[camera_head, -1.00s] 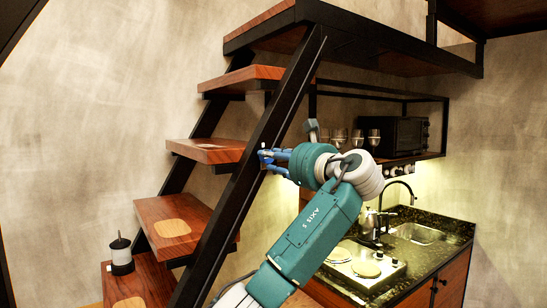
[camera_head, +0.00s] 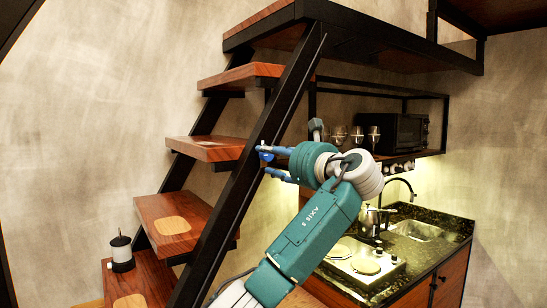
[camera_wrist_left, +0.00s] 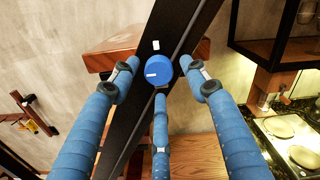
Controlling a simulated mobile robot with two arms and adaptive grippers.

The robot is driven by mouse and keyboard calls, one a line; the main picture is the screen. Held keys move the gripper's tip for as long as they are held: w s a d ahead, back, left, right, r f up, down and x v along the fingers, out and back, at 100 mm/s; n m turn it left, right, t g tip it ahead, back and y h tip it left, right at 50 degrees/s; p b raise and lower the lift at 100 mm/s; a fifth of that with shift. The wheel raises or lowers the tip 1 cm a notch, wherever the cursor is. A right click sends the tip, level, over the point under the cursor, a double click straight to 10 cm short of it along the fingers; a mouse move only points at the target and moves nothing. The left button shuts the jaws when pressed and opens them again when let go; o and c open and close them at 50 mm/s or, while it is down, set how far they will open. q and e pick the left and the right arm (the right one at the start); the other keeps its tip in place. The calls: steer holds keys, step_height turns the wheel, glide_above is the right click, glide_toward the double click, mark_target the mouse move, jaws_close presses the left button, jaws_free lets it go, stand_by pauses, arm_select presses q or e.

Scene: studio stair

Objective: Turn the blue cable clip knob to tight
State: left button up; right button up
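The blue cable clip knob (camera_wrist_left: 159,68) is a round disc on the black stair stringer (camera_wrist_left: 172,30). It has a white mark at its lower left, and a separate white mark sits on the stringer just above it. In the head view the knob (camera_head: 266,156) shows small at the stringer's edge, partly hidden by a finger. My left gripper (camera_head: 264,160) is at the knob. In the left wrist view its three blue fingers (camera_wrist_left: 160,77) are spread around the knob, left, right and below. I see gaps at the sides; contact below cannot be told. My right gripper is not in view.
Wooden stair treads (camera_head: 206,148) stick out beside the stringer. A shelf with glasses and a black microwave (camera_head: 395,133) is behind my left arm. A counter with a hob (camera_head: 362,262), kettle and sink (camera_head: 418,232) lies below right.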

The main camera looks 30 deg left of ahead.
arm_select(q)
steer(key=v, duration=1.2)
stand_by(0.4)
